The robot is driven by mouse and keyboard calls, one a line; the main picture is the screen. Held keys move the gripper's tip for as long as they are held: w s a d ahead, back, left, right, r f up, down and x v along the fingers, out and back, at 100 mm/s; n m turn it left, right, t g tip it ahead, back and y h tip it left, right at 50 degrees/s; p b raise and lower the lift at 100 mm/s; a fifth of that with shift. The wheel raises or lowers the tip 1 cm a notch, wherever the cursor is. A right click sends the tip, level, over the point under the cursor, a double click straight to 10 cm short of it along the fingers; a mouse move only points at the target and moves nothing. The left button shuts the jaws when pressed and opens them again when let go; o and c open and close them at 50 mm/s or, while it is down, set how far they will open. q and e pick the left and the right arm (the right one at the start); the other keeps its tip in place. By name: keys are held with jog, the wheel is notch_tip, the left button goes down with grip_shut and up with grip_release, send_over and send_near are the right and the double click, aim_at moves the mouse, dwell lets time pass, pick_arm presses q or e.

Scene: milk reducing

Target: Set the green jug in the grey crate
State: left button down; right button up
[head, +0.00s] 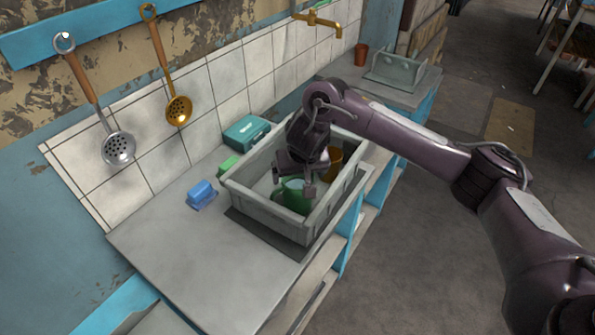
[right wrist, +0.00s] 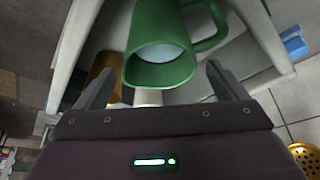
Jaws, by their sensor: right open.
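The green jug (head: 292,196) is inside the grey crate (head: 267,216) on the counter, near the crate's front end. In the right wrist view the jug (right wrist: 163,45) shows its open mouth, pale inside, with its handle to the right. My right gripper (head: 292,188) reaches down into the crate over the jug. Its two fingers (right wrist: 162,85) are spread apart, and the jug's mouth lies just beyond and between them with no clear contact. The arm and gripper hide part of the crate's inside. My left gripper is not in view.
An orange-brown vessel (head: 333,163) is also in the crate. A blue block (head: 201,194), a green block (head: 228,166) and a teal box (head: 246,132) are by the crate's left side. The counter front (head: 190,260) is clear. A faucet (head: 317,19) and hanging utensils are behind.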

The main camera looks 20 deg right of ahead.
jog(key=p+v, duration=0.2)
jog(key=v, duration=0.4)
pick_arm(q)
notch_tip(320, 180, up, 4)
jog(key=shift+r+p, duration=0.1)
jog(key=shift+p, duration=0.35)
pick_arm(e)
jog(key=shift+s+r, duration=0.3)
jog(key=shift+r, duration=0.2)
